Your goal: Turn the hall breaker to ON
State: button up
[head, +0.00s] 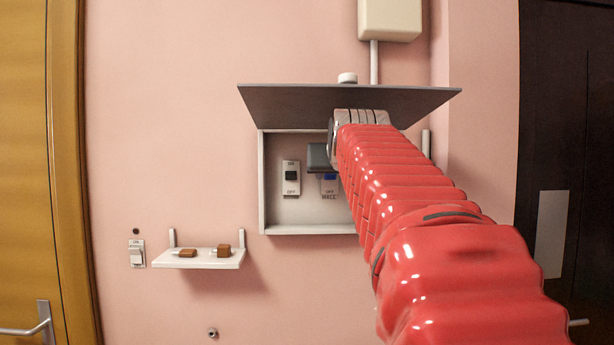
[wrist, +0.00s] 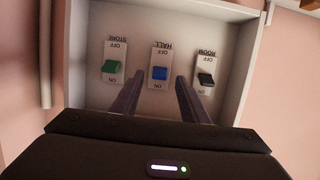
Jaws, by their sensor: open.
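The hall breaker (wrist: 160,73) has a blue lever on a white plate, the middle of three, and its lettering is upside down in the wrist view. The lever shows in the picture's lower half of its plate, toward the ON mark, but its exact position is hard to tell. In the head view the blue lever (head: 330,177) is partly hidden under my gripper (head: 318,157). In the wrist view my gripper (wrist: 159,80) is open, one finger to either side of the blue lever. I cannot tell if they touch.
The black room breaker (wrist: 206,79) and green store breaker (wrist: 112,68) flank it inside the open breaker box (head: 262,185). Its grey lid (head: 290,105) juts out above my gripper. A small shelf (head: 190,263) holds two brown items, lower left. A wall switch (head: 137,253) is beside it.

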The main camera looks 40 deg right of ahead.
jog(key=v, duration=0.9)
jog(key=shift+s+a, duration=0.2)
jog(key=shift+f, duration=0.2)
jog(key=s+a+f+n+g+y, duration=0.15)
jog(key=a+f, duration=0.25)
jog(key=f, duration=0.9)
jog(key=a+f+g+y, duration=0.3)
jog(key=a+f, duration=0.2)
jog(key=f, duration=0.8)
jog(key=s+a+f+n+y, duration=0.1)
jog(key=s+a+f, duration=0.2)
jog(key=a+f, duration=0.3)
jog(key=s+a+f+n+g+y, duration=0.1)
jog(key=s+a+f+n, duration=0.1)
jog(key=s+a+f, duration=0.2)
jog(key=s+a+f+n+g+y, duration=0.1)
jog(key=s+a+f, duration=0.3)
jog(key=a+f, duration=0.5)
jog(key=shift+s+a+f+n+y, duration=0.25)
jog(key=shift+a+f+n+y, duration=0.1)
jog(key=shift+f+n, duration=0.25)
